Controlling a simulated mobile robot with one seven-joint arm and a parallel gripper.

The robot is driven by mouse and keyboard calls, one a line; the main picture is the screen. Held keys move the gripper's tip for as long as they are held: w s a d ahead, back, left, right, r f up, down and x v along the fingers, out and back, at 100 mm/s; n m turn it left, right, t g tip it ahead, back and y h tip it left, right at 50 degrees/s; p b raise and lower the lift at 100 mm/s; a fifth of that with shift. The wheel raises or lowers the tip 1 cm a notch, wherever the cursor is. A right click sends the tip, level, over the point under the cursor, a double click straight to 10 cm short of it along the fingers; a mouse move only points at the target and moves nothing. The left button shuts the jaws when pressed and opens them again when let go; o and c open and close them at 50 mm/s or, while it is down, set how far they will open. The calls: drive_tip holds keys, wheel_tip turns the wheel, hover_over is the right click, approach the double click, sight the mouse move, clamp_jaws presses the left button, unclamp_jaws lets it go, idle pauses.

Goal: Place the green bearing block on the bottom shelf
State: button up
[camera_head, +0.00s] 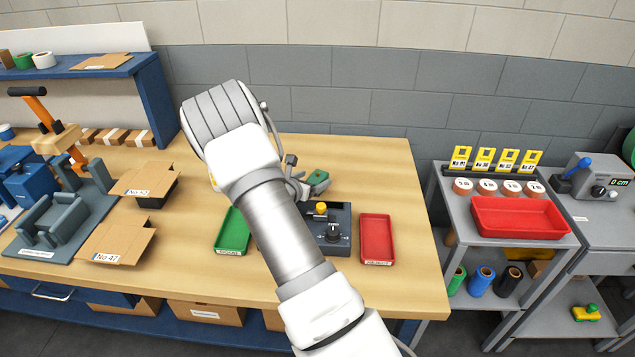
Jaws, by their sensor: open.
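A small green block (318,176), which looks like the green bearing block, is at the back of the wooden workbench beside my gripper. My gripper (300,182) is over the bench, mostly hidden behind my arm. Its visible fingers are open, and part of the block is close to them. I cannot tell whether they touch it. On the right, the grey shelf unit has a lower shelf (556,318) with a green-and-yellow part (586,313) on it. The cart beside it has a lower shelf (470,310) with several coloured rolls.
A green tray (232,232), a control box (338,238) and a red tray (377,240) are on the workbench (410,190). A larger red tray (516,215) sits on the cart top. Cardboard pieces (118,240) and a grey fixture (60,220) fill the bench's left.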

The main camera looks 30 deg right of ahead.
sight(318, 174)
drive_tip(key=shift+p+x, duration=0.4)
drive_tip(key=shift+x, duration=2.95)
drive_tip(key=shift+w+r, duration=0.15)
drive_tip(key=shift+r, duration=0.05)
clamp_jaws()
drive_tip(key=shift+r, duration=0.1)
